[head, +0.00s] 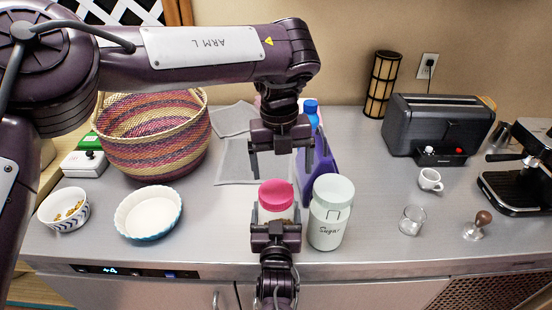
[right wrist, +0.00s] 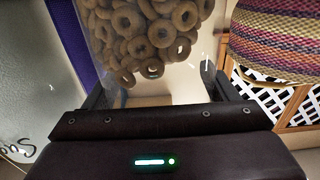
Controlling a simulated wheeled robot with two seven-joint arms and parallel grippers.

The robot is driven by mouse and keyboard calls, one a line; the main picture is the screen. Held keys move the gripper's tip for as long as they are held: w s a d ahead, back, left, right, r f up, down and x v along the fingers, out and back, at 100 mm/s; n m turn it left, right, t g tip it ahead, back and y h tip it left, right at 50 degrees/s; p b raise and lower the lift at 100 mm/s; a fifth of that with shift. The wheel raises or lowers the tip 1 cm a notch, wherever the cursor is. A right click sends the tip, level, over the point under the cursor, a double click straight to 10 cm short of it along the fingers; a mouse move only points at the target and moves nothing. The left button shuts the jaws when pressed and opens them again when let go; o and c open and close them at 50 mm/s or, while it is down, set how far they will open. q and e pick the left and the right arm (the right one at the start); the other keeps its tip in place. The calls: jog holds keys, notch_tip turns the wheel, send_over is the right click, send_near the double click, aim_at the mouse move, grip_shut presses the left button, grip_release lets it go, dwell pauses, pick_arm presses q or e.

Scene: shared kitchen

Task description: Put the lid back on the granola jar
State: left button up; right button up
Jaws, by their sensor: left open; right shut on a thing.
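A clear jar (head: 276,213) with a pink lid (head: 276,193) on its top stands near the counter's front edge. Whether the lid is fully seated cannot be told. In the right wrist view the jar holds ring-shaped cereal (right wrist: 150,30). My right gripper (head: 276,222) is shut on the jar from the front and hides its lower part; its body fills the bottom of the right wrist view. My left gripper (head: 281,160) is open and empty, pointing down above and behind the pink lid, apart from it.
A pale sugar canister (head: 330,222) stands close right of the jar. A purple caddy (head: 318,165) with a blue-topped bottle is behind. A woven basket (head: 150,140), white dish (head: 148,213) and patterned bowl (head: 63,210) are left. A toaster (head: 435,125), cup and glass are right.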

aim_at(276, 191)
pick_arm(q)
jog(key=n, duration=0.7)
jog(key=shift+a+r+n, duration=0.1)
jog(key=shift+r+n, duration=0.15)
jog(key=shift+n, duration=0.05)
jog(key=n, duration=0.4)
jog(key=shift+s+a+r, duration=0.1)
jog(key=shift+r, duration=0.05)
jog(key=n, duration=0.7)
jog(key=shift+s+a+r, duration=0.1)
jog(key=shift+a+r, duration=0.1)
jog(key=shift+r, duration=0.05)
jog(key=n, duration=0.7)
jog(key=shift+s+a+r+y, duration=0.1)
jog(key=shift+a+r+y, duration=0.15)
jog(key=shift+y, duration=0.05)
jog(key=shift+f, duration=0.1)
jog(key=shift+f, duration=3.9)
jog(key=shift+c, duration=0.3)
